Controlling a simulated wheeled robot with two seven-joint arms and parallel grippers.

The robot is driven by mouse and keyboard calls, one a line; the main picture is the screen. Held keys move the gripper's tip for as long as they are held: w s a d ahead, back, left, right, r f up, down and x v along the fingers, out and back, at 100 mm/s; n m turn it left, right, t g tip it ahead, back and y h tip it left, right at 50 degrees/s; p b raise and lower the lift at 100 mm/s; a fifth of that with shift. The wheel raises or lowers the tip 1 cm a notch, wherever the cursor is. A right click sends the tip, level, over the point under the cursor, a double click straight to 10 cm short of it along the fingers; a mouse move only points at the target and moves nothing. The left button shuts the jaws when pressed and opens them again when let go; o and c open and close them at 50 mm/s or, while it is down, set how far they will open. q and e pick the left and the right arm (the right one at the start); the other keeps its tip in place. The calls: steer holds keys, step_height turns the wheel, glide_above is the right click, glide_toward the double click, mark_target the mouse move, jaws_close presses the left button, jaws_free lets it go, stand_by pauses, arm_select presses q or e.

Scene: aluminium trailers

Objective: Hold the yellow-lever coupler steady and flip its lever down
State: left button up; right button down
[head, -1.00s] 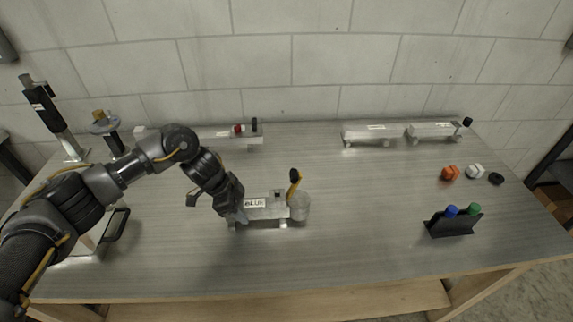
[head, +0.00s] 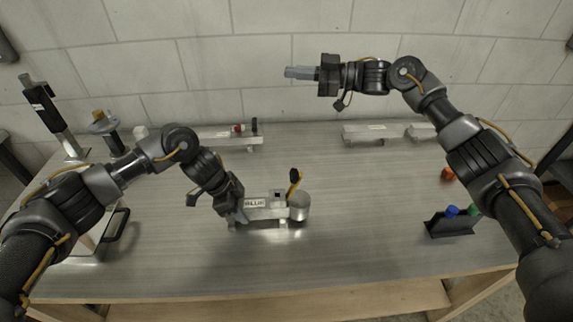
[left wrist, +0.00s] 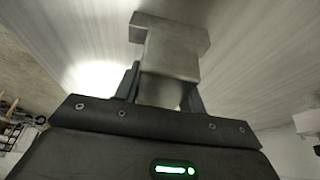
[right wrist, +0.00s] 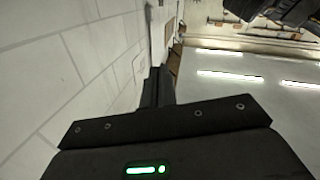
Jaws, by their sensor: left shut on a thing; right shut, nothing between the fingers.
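The coupler is a grey metal bar trailer labelled BLUE (head: 262,212) on the table. Its yellow lever (head: 295,183), with a black tip, stands up near the right end, beside a rounded grey end piece (head: 299,206). My left gripper (head: 236,214) is shut on the left end of the coupler. In the left wrist view, the fingers (left wrist: 160,92) grip the grey metal bar (left wrist: 172,50). My right gripper (head: 290,72) is shut and empty, high above the back of the table in front of the wall. The right wrist view shows its closed fingers (right wrist: 158,88).
Another trailer with a red part (head: 238,128) stands at the back left, and more grey trailers (head: 372,132) stand at the back right. A black holder (head: 450,227) with blue and green knobs is at the right. The table front is clear.

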arm_select(q)
steer(key=shift+a, duration=0.1)
arm_select(e)
steer(key=s+a+f+n+g+h, duration=0.2)
steer(key=s+a+g+h, duration=0.45)
steer(key=s+a, duration=0.55)
steer(key=s+d+f+m+t+h, duration=0.2)
steer(key=d+h, duration=0.3)
steer(key=h, duration=0.5)
steer(key=shift+s+d+f, duration=0.3)
steer(key=shift+s+f, duration=0.2)
steer(key=shift+s, duration=0.2)
steer(key=shift+t, duration=0.25)
